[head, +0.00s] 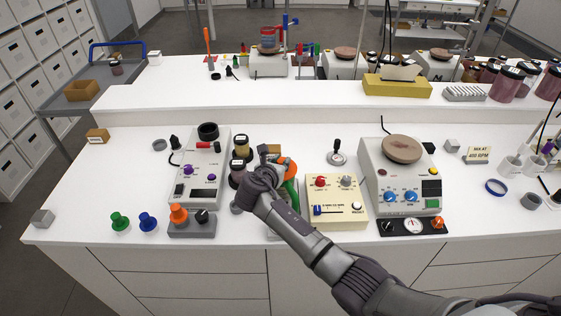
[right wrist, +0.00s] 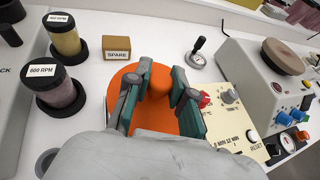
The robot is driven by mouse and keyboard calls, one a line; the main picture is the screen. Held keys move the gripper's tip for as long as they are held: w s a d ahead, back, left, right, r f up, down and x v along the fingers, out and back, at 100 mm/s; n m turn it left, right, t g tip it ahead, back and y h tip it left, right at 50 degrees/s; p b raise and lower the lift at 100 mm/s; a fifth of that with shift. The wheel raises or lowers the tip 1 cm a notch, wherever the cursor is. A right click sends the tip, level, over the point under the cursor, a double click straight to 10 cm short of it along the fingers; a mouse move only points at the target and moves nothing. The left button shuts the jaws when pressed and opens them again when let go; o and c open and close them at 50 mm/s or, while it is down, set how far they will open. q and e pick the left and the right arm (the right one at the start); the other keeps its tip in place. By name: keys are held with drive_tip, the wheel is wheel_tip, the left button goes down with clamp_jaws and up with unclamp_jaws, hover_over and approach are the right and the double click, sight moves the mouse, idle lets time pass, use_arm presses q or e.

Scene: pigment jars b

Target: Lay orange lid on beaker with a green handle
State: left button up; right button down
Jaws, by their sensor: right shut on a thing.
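My right gripper (right wrist: 158,80) is shut on the upright knob of the orange lid (right wrist: 155,120), a wide flat disc seen in the right wrist view. In the head view an edge of the orange lid (head: 291,169) shows beside my right gripper (head: 272,160), over the middle of the bench. A bright green upright part (head: 291,187) shows just below the lid, partly behind my arm. It may be the beaker's green handle. The beaker's body is hidden, so I cannot tell whether the lid touches it. My left gripper is not in view.
Two dark-lidded jars (right wrist: 62,90) stand left of the lid, with a SPARE box (right wrist: 117,47) behind. A cream control box (head: 337,203) is close on the right, and a stirrer (head: 399,175) stands beyond. A white device (head: 202,170) is on the left.

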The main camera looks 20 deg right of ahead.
sight(281, 161)
drive_tip(key=shift+f, duration=0.4)
drive_tip(key=c, duration=0.9)
unclamp_jaws()
drive_tip(key=shift+r, duration=0.1)
wheel_tip(281, 161, up, 3)
drive_tip(key=p, duration=0.2)
drive_tip(key=shift+f+p, duration=0.2)
drive_tip(key=shift+p, duration=0.15)
drive_tip(key=shift+r+p, duration=0.3)
drive_tip(key=shift+r, duration=1.4)
